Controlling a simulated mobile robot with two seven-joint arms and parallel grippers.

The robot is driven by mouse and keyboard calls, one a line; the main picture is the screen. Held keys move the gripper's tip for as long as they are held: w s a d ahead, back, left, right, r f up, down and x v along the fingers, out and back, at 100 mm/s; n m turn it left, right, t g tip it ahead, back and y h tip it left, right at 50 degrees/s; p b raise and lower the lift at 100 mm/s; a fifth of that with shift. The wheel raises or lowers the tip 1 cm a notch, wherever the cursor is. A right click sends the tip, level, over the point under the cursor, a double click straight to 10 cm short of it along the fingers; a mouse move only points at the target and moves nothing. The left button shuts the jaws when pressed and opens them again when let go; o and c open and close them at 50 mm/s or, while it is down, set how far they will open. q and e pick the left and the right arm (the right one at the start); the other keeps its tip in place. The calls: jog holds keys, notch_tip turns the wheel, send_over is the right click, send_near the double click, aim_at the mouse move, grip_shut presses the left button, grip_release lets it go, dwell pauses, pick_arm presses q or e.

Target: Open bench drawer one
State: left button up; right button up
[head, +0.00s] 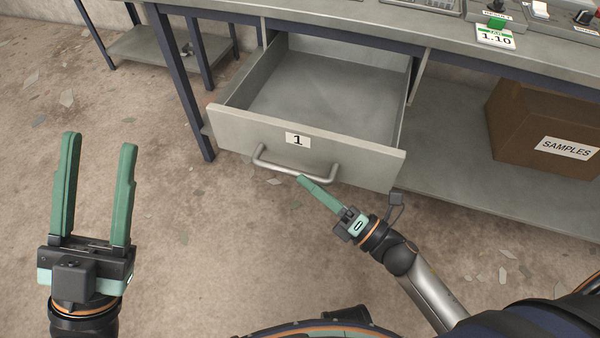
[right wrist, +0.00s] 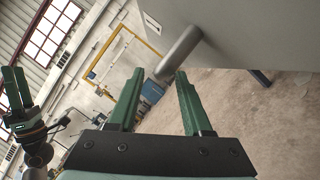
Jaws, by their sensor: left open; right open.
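Bench drawer one (head: 235,131), grey with a label "1", stands pulled well out from under the bench, and its inside looks empty. Its bar handle (head: 282,167) runs along the lower front. My right gripper (head: 302,180) is open just below the right part of the handle. In the right wrist view the handle (right wrist: 180,52) lies ahead of the open fingers (right wrist: 158,97), and I cannot tell whether they touch it. My left gripper (head: 100,140) is open and empty, to the left of the drawer and apart from it.
The bench top (head: 350,25) carries trays, switches and a "1.10" tag (head: 495,38). A cardboard box marked SAMPLES (head: 530,110) sits on the lower shelf (head: 450,180) at the right. The floor left of the drawer is clear apart from small flakes.

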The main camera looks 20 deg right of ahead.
jog(key=v, duration=0.8)
jog(key=shift+s+d+f+p, duration=0.15)
jog(key=shift+s+d+p, duration=0.1)
jog(key=shift+s+p, duration=0.05)
